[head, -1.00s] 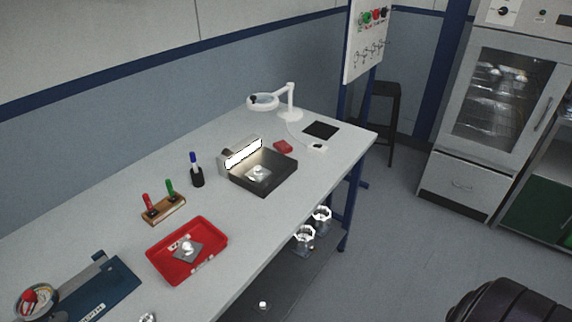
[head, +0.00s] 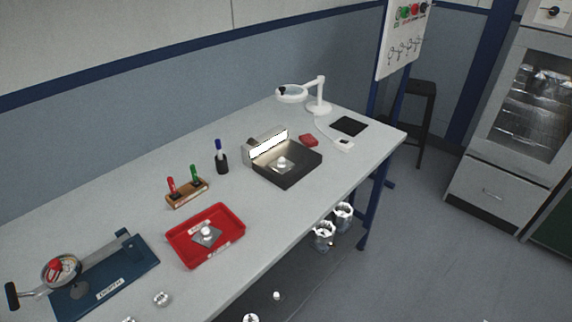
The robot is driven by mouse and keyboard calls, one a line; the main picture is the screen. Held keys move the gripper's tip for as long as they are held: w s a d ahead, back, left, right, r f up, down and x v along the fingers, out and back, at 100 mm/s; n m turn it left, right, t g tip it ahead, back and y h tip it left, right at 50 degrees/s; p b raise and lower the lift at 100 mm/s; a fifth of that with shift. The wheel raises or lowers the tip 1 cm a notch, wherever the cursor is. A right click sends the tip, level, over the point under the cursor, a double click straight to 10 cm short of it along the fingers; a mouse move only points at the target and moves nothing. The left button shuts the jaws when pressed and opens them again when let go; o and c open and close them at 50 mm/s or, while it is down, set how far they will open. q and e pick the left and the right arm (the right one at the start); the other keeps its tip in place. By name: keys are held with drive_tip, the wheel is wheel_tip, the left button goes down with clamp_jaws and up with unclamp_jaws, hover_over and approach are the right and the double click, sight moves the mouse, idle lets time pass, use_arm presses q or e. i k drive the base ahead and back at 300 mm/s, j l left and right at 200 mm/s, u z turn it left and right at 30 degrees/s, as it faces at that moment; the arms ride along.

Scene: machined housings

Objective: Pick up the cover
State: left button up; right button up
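A grey square plate with a bright round knob (head: 207,233), which looks like a cover, lies in the red tray (head: 238,213) on the bench. I cannot tell which of the two the task calls the cover. Neither of my grippers is in view.
A blue press-like fixture (head: 108,284) stands at the bench's front left, with small shiny parts (head: 161,298) beside it. Shiny housings (head: 323,235) sit on the lower shelf.

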sight(281, 166)
drive_tip(key=u, duration=0.7)
drive_tip(key=l+u, duration=0.4)
drive_tip(key=i+l+u, duration=0.1)
drive_tip(key=l+u, duration=0.75)
drive_tip(key=k+l+u, duration=0.15)
drive_tip(key=l+u, duration=0.15)
drive_tip(key=u, duration=0.15)
